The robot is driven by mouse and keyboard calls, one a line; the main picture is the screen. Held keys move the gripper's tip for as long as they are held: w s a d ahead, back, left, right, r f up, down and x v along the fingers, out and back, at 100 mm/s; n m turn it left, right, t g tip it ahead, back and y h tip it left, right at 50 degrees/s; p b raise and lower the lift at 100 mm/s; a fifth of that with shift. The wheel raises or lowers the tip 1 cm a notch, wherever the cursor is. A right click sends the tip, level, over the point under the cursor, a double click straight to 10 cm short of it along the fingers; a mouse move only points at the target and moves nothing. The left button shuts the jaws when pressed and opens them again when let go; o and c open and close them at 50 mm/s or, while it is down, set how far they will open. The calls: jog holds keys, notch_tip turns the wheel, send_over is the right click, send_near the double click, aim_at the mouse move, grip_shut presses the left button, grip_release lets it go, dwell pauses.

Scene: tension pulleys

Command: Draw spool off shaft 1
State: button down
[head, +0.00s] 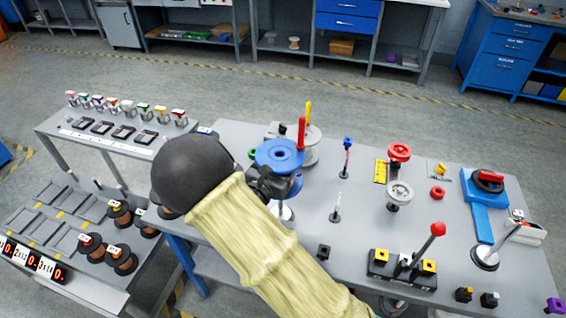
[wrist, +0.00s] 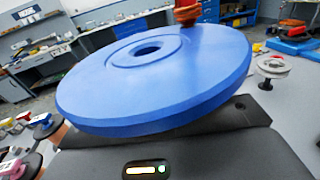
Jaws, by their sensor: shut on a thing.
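A blue spool (head: 280,153) with wide round flanges is at the left part of the table. My gripper (head: 268,182) is shut on the blue spool from its left side. In the wrist view the spool's upper flange (wrist: 150,80) fills the middle, slightly tilted in the picture, and its centre hole looks dark with no shaft tip rising from it. Below the spool in the head view a pale round base (head: 283,211) shows; whether a shaft still reaches inside the spool is hidden. The fingertips are hidden under the flange.
A red upright handle (head: 301,133) and a grey wheel (head: 312,150) stand close behind the spool. Thin posts (head: 346,158) (head: 336,206) stand to the right. A red-knobbed lever box (head: 402,265) is at the front.

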aim_at(283, 150)
jog(key=shift+r+p, duration=0.95)
jog(key=shift+r, duration=0.5)
jog(key=shift+r+p, duration=0.5)
jog(key=shift+r, duration=0.05)
jog(key=shift+r, duration=0.1)
jog(key=shift+r+p, duration=1.65)
jog(key=shift+r, duration=0.25)
jog(key=shift+f, duration=0.15)
